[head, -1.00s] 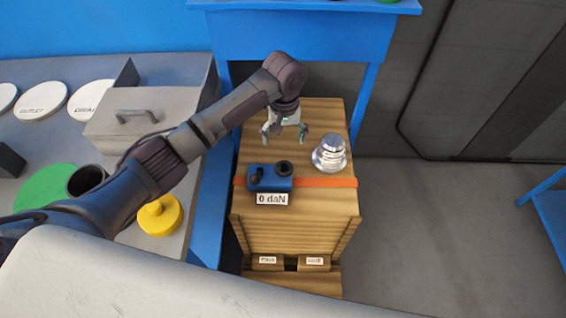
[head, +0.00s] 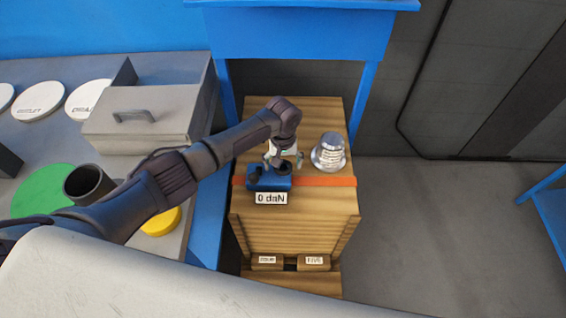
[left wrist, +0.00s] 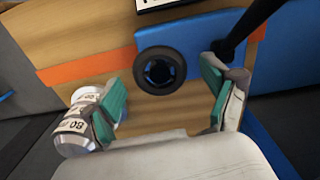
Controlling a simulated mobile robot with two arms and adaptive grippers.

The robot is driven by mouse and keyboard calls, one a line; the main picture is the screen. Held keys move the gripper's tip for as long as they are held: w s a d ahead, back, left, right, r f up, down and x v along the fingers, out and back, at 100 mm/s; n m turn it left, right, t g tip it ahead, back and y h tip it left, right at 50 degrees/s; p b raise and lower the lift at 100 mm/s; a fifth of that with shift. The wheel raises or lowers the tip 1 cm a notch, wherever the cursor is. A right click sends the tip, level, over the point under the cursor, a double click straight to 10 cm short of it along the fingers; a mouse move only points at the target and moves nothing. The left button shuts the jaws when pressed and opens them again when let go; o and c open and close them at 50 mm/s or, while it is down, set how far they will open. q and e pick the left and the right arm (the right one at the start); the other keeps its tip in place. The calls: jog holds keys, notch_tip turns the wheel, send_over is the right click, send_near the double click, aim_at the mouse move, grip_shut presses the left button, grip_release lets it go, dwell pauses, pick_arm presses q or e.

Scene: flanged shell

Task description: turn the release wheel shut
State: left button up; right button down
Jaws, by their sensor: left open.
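The release wheel is a black round knob (left wrist: 160,70) with a dark hollow centre, beside the blue tensioner body (head: 268,184). In the head view my left gripper covers most of the wheel. The tensioner sits on an orange strap (head: 325,182) across the wooden crate, with a "0 daN" label (head: 271,198) in front. My left gripper (head: 284,160) is open above it, pointing down. In the left wrist view the wheel shows between and a little beyond the open fingertips (left wrist: 163,98); no contact is visible. My right gripper is not in view.
A black lever (left wrist: 248,30) rises near one finger. A grey bench with a handled box (head: 140,128) is left.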

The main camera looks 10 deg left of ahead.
pick_arm(q)
jog(key=shift+c, duration=0.3)
jog(key=c, duration=1.1)
